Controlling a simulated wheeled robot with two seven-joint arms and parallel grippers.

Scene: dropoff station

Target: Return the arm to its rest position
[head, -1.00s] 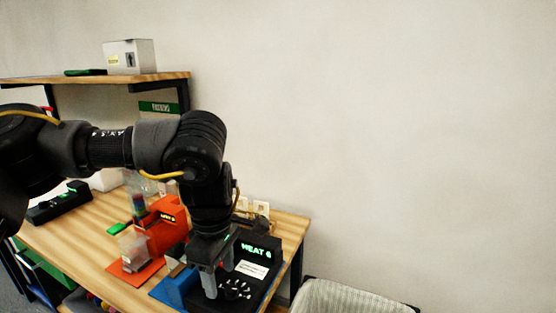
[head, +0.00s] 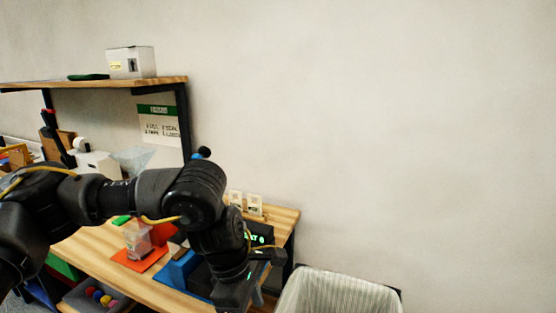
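My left arm (head: 120,195) comes in from the left and bends down at its elbow over the right part of the wooden table (head: 90,250). My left gripper (head: 245,296) hangs low at the table's right front edge, by the black device with a green display (head: 260,234). Its fingers are mostly hidden or cut off by the bottom edge, so I cannot see whether it is open or holds anything. The arm hides much of the device. My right gripper is out of view.
A blue stand (head: 180,270) and an orange stand (head: 158,236) with a clear container (head: 137,240) are left of the gripper. A lined bin (head: 335,295) stands right of the table. A shelf (head: 95,84) with a white box (head: 131,62) is above. The wall side is clear.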

